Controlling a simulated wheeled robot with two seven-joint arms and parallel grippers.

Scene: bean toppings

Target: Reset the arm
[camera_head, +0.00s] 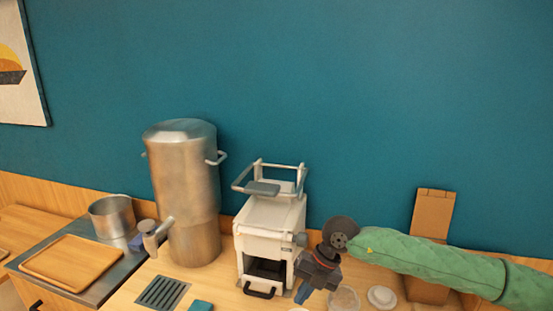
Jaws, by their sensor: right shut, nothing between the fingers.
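My right arm, in a green sleeve, comes in from the right edge in the head view. My right gripper (303,292) hangs at its end, pointing down and to the left over the counter. It is shut with nothing visible in it. It is just right of the white machine (268,222), and from this view I cannot tell whether they touch. My left gripper is not in view.
A tall metal urn (187,200) with a tap stands left of the machine. A pot (112,216) and wooden tray (72,262) are at the left. A drain grate (162,292) lies in front.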

